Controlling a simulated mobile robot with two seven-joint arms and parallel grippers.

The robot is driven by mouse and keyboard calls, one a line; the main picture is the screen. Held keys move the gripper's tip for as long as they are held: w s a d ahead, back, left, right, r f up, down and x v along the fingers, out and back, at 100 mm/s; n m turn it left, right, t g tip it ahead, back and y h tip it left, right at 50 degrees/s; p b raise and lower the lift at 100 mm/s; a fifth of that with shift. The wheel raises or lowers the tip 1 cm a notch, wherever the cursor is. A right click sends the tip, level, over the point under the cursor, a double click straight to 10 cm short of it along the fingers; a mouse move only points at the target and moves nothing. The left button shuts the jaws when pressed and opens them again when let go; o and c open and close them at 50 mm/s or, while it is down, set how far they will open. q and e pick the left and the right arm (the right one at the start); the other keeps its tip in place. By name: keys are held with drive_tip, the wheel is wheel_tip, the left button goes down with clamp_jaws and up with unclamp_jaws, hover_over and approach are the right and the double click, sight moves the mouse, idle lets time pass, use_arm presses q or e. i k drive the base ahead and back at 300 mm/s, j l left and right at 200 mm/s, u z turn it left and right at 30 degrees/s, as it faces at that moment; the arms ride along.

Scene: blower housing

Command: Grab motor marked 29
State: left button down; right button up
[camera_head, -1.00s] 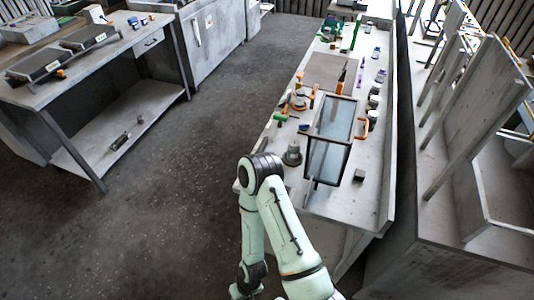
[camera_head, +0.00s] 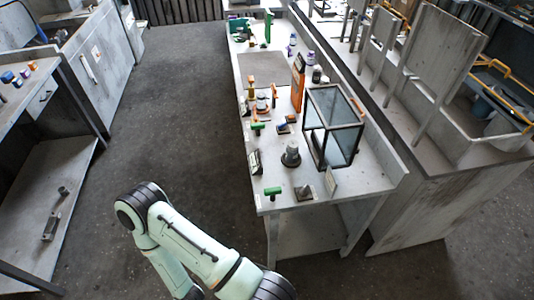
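No number 29 is readable in the head view. A grey, rounded motor-like part (camera_head: 291,155) stands upright near the front of the long workbench (camera_head: 372,182), left of a glass-sided frame box (camera_head: 333,128). I cannot tell whether it carries a mark. One of my arms, pale green with dark joints, shows at the bottom, left of the bench and apart from everything on it. Neither of my grippers is in the frame.
A shelved table (camera_head: 40,175) stands at the left. Panels and racks (camera_head: 432,60) line the right. The dark floor (camera_head: 180,90) between is clear.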

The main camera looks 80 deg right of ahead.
sight(291, 157)
drive_tip(key=i+z, duration=0.3)
drive_tip(key=z, duration=0.2)
drive_tip(key=i+z, duration=0.3)
drive_tip(key=z, duration=0.15)
drive_tip(key=i+j+z, duration=0.2)
drive_tip(key=z, duration=0.3)
drive_tip(key=i+z, duration=0.15)
drive_tip(key=z, duration=0.25)
drive_tip(key=i+j+z, duration=0.1)
drive_tip(key=z, duration=0.25)
drive_tip(key=i+j+z, duration=0.15)
drive_tip(key=z, duration=0.25)
drive_tip(key=i+j+z, duration=0.15)
drive_tip(key=z, duration=0.25)
